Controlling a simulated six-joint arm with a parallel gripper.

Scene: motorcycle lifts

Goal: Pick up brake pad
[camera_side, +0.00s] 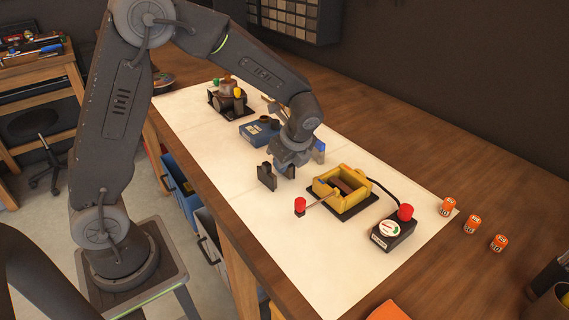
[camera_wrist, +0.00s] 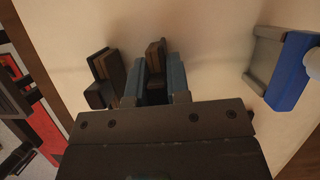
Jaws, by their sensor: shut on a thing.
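My gripper (camera_wrist: 154,82) points down at the white mat in the wrist view, its two blue-grey fingers closed around a dark brake pad with a brown face (camera_wrist: 156,53). A second, similar dark pad (camera_wrist: 106,68) stands just left of the fingers, apart from the held one. In the side view my gripper (camera_side: 287,170) is low over the mat (camera_side: 225,180), and a dark upright pad (camera_side: 266,177) stands just left of it. The held pad is mostly hidden there, and I cannot tell whether it touches the mat.
A yellow fixture (camera_side: 341,190) with a red-knobbed lever and a black box with a red button (camera_side: 394,232) stand to the right. A blue block (camera_side: 259,132) is behind my gripper. A blue and grey part (camera_wrist: 291,65) is at the wrist view's right. Front mat is clear.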

